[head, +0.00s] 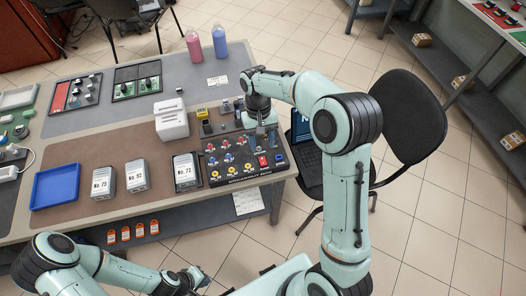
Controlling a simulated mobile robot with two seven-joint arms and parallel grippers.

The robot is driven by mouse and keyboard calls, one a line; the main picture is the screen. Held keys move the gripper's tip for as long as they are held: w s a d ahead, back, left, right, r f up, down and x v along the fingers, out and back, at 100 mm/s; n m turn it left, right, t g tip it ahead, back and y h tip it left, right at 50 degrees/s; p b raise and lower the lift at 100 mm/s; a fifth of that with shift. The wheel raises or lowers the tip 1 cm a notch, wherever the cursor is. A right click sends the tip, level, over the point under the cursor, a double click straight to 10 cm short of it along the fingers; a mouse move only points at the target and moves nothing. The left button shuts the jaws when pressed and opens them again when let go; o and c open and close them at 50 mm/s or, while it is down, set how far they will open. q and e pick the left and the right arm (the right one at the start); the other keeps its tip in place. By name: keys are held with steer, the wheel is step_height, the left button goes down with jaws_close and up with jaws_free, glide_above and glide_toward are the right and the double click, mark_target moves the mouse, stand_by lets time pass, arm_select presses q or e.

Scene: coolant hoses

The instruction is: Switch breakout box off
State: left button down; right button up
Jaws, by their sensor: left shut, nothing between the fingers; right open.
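The breakout box (242,183) is a dark panel at the right end of the workbench, with rows of coloured knobs and sockets. A red rocker switch (263,161) sits on its right part; its on or off position is too small to tell. My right gripper (261,129) points down above the back right part of the box, behind the red switch. It is open, and the arm hides some of the box's back edge. My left gripper (206,280) is low in front of the bench, away from the box, shut and empty.
Numbered grey boxes (136,176) and a blue tray (56,187) stand left of the breakout box. A white box (171,120) stands behind. A black chair (408,115) with a laptop (306,150) is close to the bench's right end. Two bottles (219,41) stand at the back.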

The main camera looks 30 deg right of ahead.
arm_select(q)
steer(key=shift+w+r+p, duration=0.35)
steer(key=shift+w+r, duration=0.25)
steer(key=shift+w, duration=0.1)
arm_select(e)
steer(key=v, duration=0.5)
steer(key=shift+w+r, duration=0.1)
steer(key=shift+r, duration=0.3)
